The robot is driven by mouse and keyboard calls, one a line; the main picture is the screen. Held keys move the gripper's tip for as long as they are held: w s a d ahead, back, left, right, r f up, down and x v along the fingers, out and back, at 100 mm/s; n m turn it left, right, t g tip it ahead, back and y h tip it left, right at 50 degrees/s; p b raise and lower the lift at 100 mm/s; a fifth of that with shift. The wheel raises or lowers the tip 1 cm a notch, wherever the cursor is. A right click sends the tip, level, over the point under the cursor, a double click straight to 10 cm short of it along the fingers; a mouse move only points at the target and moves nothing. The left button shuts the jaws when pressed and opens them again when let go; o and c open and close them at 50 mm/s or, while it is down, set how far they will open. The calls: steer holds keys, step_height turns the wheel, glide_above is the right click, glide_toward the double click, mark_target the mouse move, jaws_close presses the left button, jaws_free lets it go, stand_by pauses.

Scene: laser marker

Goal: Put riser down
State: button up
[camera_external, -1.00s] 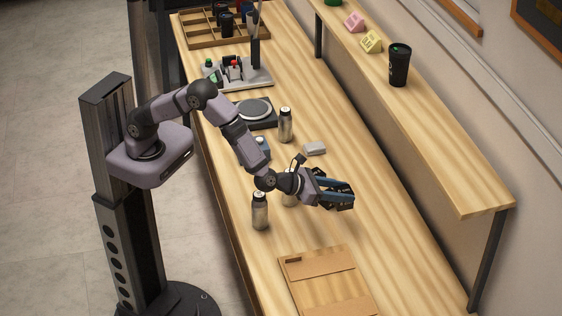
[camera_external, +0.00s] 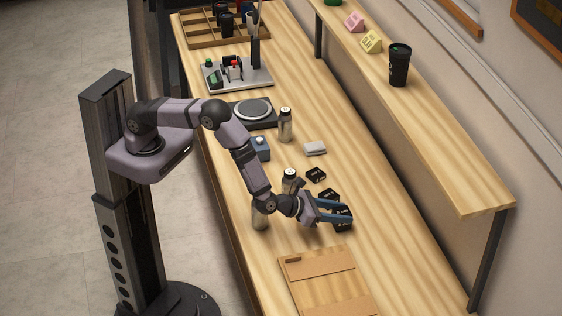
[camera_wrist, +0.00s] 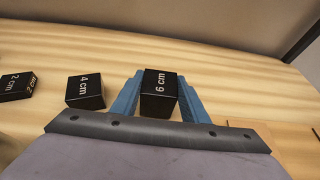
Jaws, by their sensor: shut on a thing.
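My gripper (camera_external: 328,212) is low over the right part of the table, its blue fingers shut on a black riser block (camera_wrist: 159,92) marked "6 cm". In the external view this riser (camera_external: 343,218) is at the fingertips; I cannot tell whether it touches the table. In the wrist view a black "4 cm" riser (camera_wrist: 86,91) stands to its left, apart from it, and a black "2 cm" riser (camera_wrist: 17,87) lies further left.
Steel bottles (camera_external: 289,180) stand close to my arm, one partly hidden behind it. A flat wooden board (camera_external: 318,272) lies in front. A raised shelf (camera_external: 440,150) runs along the wall. Behind are a scale (camera_external: 253,110) and a laser marker (camera_external: 237,72).

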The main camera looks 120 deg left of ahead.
steer(key=shift+f, duration=0.2)
steer(key=shift+f, duration=0.15)
steer(key=o, duration=1.4)
steer(key=shift+b+v, duration=1)
steer(key=shift+v, duration=2.8)
